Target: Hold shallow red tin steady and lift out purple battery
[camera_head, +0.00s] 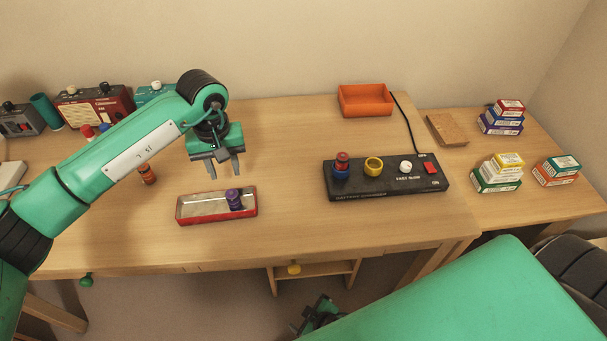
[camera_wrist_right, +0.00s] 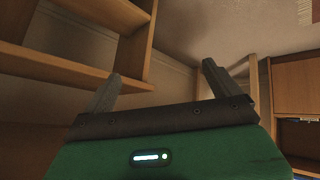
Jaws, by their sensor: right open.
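The shallow red tin (camera_head: 190,213) lies on the desk, left of the middle in the head view. The purple battery (camera_head: 234,200) stands in the tin's right part. My left gripper (camera_head: 225,172) is open and empty, fingers pointing down, above and behind the tin and apart from it. My right gripper (camera_head: 318,315) is low in front of the desk, below its top, partly hidden by my green arm. In the right wrist view my right gripper (camera_wrist_right: 160,88) is open with nothing between its fingers.
A black charger (camera_head: 385,188) with coloured rings and a red switch stands right of the tin; a red battery stands in its blue ring. An orange battery (camera_head: 147,173) stands left. An orange bin (camera_head: 365,100) is behind. Stacked boxes (camera_head: 497,172) fill the right. Desk between tin and charger is clear.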

